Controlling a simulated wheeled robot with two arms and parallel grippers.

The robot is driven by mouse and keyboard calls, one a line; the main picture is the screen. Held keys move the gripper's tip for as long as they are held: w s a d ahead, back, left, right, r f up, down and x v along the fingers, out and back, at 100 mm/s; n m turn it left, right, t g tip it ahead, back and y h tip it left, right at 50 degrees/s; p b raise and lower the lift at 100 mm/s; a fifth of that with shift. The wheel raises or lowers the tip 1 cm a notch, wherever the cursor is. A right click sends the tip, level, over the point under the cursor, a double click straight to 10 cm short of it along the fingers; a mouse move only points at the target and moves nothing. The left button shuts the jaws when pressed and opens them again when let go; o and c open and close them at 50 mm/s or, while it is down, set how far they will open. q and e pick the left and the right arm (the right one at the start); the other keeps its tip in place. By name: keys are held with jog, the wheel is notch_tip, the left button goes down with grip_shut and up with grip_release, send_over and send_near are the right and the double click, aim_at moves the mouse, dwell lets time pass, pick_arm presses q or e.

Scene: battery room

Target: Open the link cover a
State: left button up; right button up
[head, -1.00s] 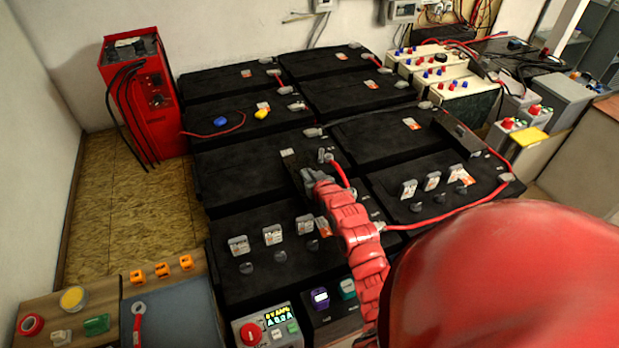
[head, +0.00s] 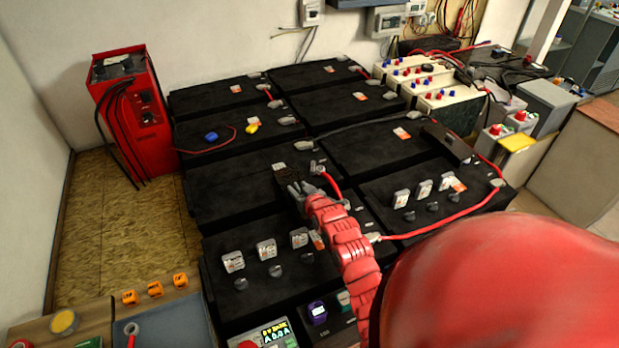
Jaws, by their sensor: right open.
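Two black link covers show on the black batteries, and I cannot read which is a. One cover (head: 284,177) is in the middle, partly hidden by my right gripper. The other cover (head: 447,143) is to the right and stands raised, apart from my arm. My right gripper (head: 295,189), on a red arm, is at the near end of the middle cover. Its grey fingers are open. I cannot tell whether they touch the cover. My left gripper is out of view.
Red cables (head: 440,226) and grey terminals lie across the battery tops. A red charger (head: 133,115) stands at the left. Small tagged caps (head: 266,249) stand on the near battery. A bench (head: 75,328) is at the lower left. My red arm hides the lower right.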

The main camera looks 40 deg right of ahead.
jog(key=b+v, duration=0.1)
jog(key=v, duration=1.5)
jog(key=shift+s, duration=0.4)
jog(key=shift+a, duration=0.1)
